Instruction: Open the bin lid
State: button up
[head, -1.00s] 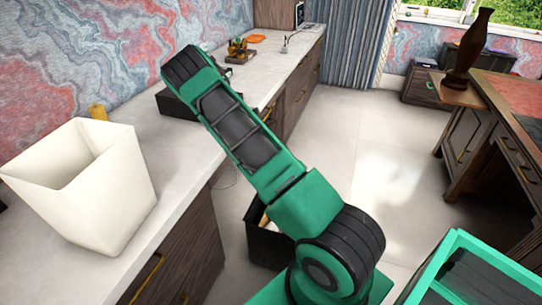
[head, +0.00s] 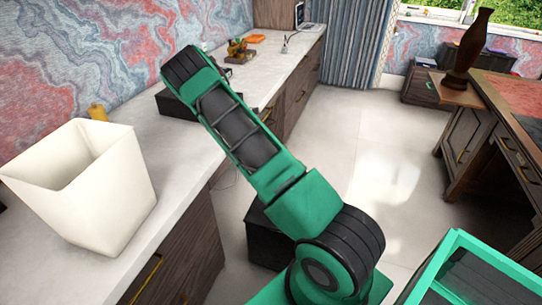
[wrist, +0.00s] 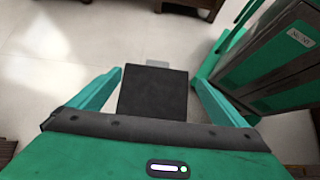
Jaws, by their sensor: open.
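A dark, boxy bin (head: 264,243) stands on the floor beside the counter, partly hidden behind my arm in the head view. Its top looks dark and closed over. In the wrist view the dark square top of the bin (wrist: 153,95) shows between my fingers, with a small grey tab at its far edge. My gripper (wrist: 156,76) is open and empty, its green fingers on either side of the bin in the picture. The wrist view does not settle how far above the bin it is. My gripper is hidden in the head view.
A white open-topped container (head: 85,190) stands on the pale counter (head: 185,150) at left. Small items lie further back on it. A wooden desk (head: 490,150) with a vase (head: 467,50) beside it is at right. The floor (head: 375,150) between is clear.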

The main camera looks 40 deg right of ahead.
jog(key=v, duration=1)
jog(key=shift+w+r, duration=0.25)
jog(key=shift+w, duration=0.05)
